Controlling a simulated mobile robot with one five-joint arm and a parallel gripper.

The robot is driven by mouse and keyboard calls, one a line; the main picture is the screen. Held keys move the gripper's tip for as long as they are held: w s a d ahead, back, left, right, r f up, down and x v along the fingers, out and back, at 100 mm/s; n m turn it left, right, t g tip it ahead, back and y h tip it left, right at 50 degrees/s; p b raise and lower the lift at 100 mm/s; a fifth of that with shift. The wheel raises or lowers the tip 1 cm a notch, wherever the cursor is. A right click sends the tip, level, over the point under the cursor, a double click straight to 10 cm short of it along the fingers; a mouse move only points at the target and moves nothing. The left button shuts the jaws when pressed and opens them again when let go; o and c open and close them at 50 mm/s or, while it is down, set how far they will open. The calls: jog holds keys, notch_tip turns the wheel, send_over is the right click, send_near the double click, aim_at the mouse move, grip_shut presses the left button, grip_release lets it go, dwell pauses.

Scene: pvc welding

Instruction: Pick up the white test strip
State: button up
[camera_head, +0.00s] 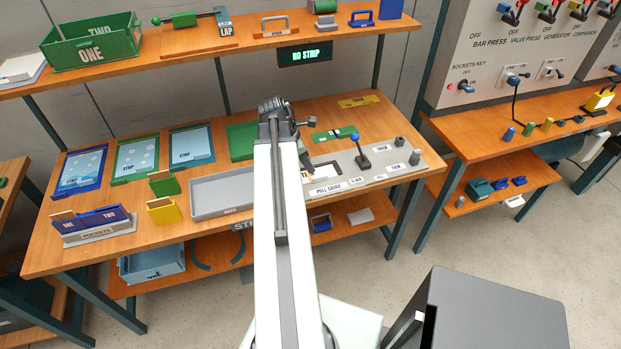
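I cannot clearly pick out the white test strip. A white piece (326,172) with partly covered dark lettering lies on the grey gauge plate (375,172), just right of my arm; I cannot tell whether it is the strip or a label. My white arm reaches up over the middle of the bench. My gripper (306,163) points down at the left end of the gauge plate, close to the white piece. Its fingers are small and partly hidden by the arm, so I cannot see whether they hold anything. A display (304,56) above reads "NO STRIP".
A grey tray (195,212) lies left of my arm. A blue-knobbed lever (356,139) rises from the gauge plate. A control cabinet (480,80) stands right.

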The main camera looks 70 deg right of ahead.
aim_at(317, 178)
jog(key=shift+b+x, duration=1)
jog(key=shift+x, duration=0.15)
jog(key=b+x, duration=0.5)
jog(key=shift+s+f, duration=0.1)
jog(key=shift+f, duration=0.3)
jog(key=shift+r, duration=0.2)
grip_shut()
